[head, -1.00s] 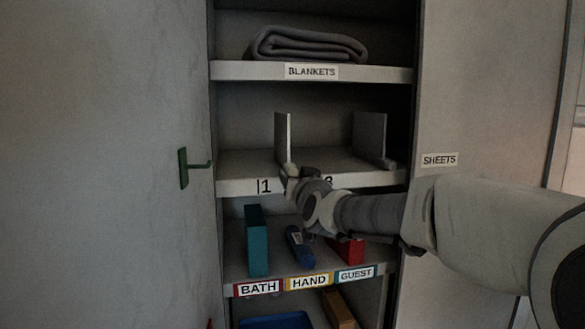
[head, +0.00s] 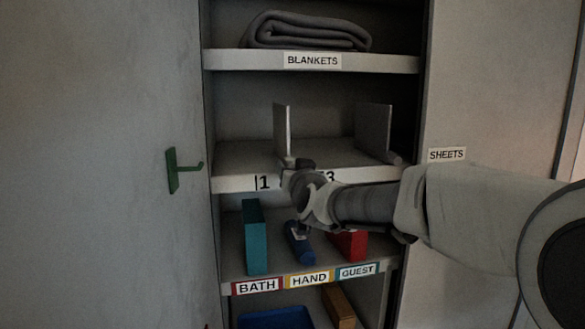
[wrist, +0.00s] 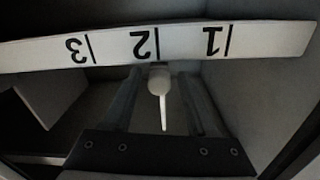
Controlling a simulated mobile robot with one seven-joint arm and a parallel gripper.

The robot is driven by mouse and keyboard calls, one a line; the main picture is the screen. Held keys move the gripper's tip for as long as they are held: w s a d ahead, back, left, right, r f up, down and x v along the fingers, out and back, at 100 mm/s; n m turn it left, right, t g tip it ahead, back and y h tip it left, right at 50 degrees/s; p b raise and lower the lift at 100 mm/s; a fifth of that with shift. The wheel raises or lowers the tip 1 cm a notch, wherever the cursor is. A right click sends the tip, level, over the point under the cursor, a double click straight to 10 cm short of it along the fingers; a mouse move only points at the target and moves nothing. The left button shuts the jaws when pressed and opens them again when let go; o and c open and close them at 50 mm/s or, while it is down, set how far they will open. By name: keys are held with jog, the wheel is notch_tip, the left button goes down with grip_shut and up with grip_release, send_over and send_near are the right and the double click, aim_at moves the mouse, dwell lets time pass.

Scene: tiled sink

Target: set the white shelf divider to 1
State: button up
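The white shelf divider (head: 281,130) stands upright on the middle shelf, to the right of the mark 1 (head: 264,183) in the head view. In the wrist view, where the scale is upside down, its round knob (wrist: 159,80) and thin edge (wrist: 163,115) sit near the mark 2 (wrist: 143,43), a little toward the mark 1 (wrist: 211,41). My gripper (head: 291,168) is at the shelf's front edge by the divider. In the wrist view my gripper (wrist: 158,88) is open, its fingers on either side of the knob with gaps. The head view hides the mark 2.
A greyer divider (head: 373,128) stands farther right near the mark 3 (head: 330,176). A folded blanket (head: 306,31) lies on the shelf above. Teal (head: 255,237), blue (head: 299,243) and red (head: 347,245) items are below my arm.

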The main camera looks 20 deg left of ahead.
grip_shut()
dwell(1.2)
